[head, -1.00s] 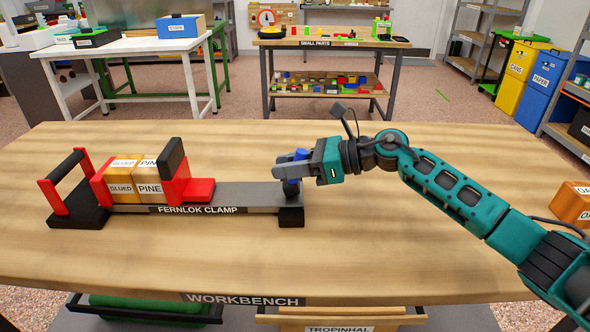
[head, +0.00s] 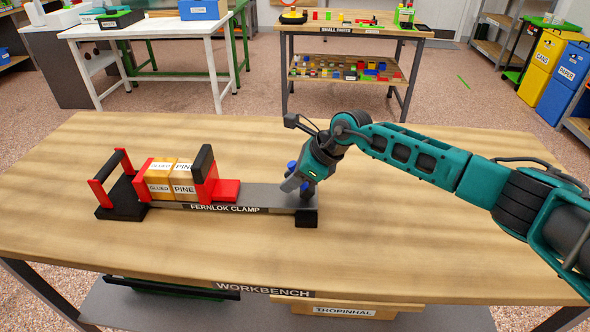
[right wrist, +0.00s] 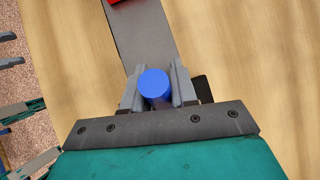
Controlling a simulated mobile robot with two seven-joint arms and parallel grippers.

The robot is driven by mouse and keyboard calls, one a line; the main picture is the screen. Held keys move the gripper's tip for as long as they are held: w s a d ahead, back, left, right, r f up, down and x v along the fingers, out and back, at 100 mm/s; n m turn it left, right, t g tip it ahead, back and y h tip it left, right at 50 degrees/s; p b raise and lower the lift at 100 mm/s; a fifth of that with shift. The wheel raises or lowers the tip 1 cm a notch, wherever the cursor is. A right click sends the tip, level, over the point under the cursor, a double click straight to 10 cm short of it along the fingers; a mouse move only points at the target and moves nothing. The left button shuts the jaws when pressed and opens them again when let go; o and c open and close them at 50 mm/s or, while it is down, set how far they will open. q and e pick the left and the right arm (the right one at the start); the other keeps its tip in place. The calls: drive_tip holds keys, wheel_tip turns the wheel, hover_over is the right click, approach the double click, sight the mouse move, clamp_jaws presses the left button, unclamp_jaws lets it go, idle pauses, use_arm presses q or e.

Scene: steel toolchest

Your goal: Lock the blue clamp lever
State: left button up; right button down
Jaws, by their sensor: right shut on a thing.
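The Fernlok clamp (head: 225,208) lies on the workbench, its grey bar running left to right. Its red jaws stand around wood blocks marked GLUED and PINE (head: 172,178). The blue clamp lever (head: 292,193) is at the bar's right end and is partly hidden by my right gripper (head: 291,186). In the right wrist view the lever's round blue top (right wrist: 154,84) sits between the two grey fingers (right wrist: 154,92). The right gripper is shut on the lever, tilted down and to the left. My left gripper is not in view.
The workbench (head: 420,250) is clear to the right of the clamp and in front of it. A black end block (head: 307,218) is under the bar's right end. A black handle in a red frame (head: 112,180) stands at the clamp's left end.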

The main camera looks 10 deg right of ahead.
drive_tip(key=shift+a, duration=0.1)
idle(0.4)
drive_tip(key=c, duration=1)
unclamp_jaws()
drive_tip(key=shift+o, duration=0.2)
drive_tip(key=v, duration=1.2)
drive_tip(key=shift+r+p, duration=0.3)
drive_tip(key=shift+r, duration=0.15)
drive_tip(key=shift+s, duration=0.1)
